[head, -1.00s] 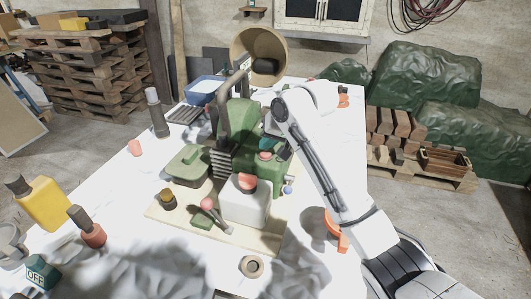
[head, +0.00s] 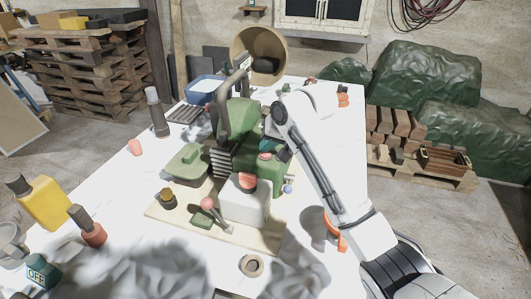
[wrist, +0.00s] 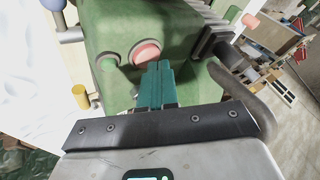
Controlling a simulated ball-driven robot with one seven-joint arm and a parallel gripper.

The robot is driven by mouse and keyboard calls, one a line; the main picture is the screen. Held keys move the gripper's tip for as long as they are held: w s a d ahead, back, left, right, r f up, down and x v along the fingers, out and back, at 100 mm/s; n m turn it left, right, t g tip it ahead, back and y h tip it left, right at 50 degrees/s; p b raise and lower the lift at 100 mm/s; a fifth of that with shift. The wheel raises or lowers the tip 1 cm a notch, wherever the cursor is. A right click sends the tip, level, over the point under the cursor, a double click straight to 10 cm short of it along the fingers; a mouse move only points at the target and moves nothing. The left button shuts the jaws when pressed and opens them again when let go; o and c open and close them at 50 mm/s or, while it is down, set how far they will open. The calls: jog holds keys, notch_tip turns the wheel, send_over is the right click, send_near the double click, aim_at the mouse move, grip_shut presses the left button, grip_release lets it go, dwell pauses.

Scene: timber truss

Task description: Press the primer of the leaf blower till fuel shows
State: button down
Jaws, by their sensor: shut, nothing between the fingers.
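The leaf blower (head: 240,122) has a green body and a dark curved handle and stands on a wooden board (head: 170,211). In the wrist view its green housing (wrist: 190,35) fills the upper middle. A pink-red round bulb, which looks like the primer (wrist: 146,51), is set in a ring on it. A smaller green round part (wrist: 108,62) sits to its left. My gripper (wrist: 156,66) has its teal fingers shut and empty, with the tips at the bulb's lower edge. I cannot tell whether they touch. No fuel is discernible.
A white tank (head: 245,207) with a red cap stands at the board's front. A tape roll (head: 251,265) lies in front. White cloth left of the board is mostly clear.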

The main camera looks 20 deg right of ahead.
aim_at(267, 153)
jog(key=shift+f, duration=0.3)
dwell(0.4)
jog(key=shift+r, duration=0.15)
jog(key=shift+r+p, duration=0.8)
jog(key=shift+p, duration=0.2)
jog(key=shift+r, duration=0.1)
notch_tip(267, 153, up, 5)
jog(key=p, duration=0.4)
dwell(2.4)
